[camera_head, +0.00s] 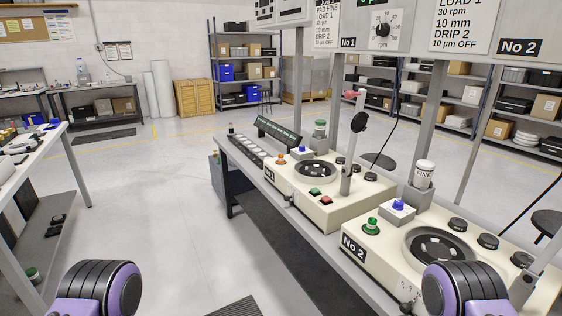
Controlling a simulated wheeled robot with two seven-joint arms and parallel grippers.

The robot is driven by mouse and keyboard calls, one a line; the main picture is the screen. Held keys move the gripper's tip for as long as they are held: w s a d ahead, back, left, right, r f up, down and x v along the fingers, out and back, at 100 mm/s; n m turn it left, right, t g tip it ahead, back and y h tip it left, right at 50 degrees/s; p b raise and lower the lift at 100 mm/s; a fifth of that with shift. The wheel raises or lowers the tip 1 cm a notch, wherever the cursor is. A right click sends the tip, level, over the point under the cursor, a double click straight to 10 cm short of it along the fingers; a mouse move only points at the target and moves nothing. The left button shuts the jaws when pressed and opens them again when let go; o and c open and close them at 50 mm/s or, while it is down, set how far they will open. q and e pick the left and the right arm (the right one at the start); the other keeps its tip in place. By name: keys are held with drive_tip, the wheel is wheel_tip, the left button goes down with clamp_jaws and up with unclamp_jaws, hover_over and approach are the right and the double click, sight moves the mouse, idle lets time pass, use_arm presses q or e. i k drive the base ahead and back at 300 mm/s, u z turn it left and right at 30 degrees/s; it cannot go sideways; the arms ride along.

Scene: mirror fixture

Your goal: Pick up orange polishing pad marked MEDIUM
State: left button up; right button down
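I cannot make out an orange pad with readable MEDIUM lettering. A small orange piece (280,158) sits on the cream machine No 1 (335,205); it looks like a knob, and no marking on it is legible. Black round pieces lie on the right side of both machines, including one (488,241) on machine No 2 (385,262). A white container marked FINE (424,174) stands on a grey block at the back of machine No 2. Only purple and black links of my two arms show at the bottom edge. Neither gripper shows.
The bench (315,232) with both machines runs from centre to lower right, under overhead sign panels (462,28). Upright posts and a lever stand around the machines. A cluttered white table (52,140) is at left. The floor (150,200) between is clear, with a dark mat beside the bench.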

sight(280, 160)
drive_tip(key=u, duration=0.45)
drive_tip(key=k, duration=1.15)
drive_tip(key=u, duration=0.8)
drive_tip(key=i, duration=2.65)
drive_tip(key=z, duration=0.7)
drive_tip(key=i, duration=0.9)
drive_tip(key=z, duration=0.9)
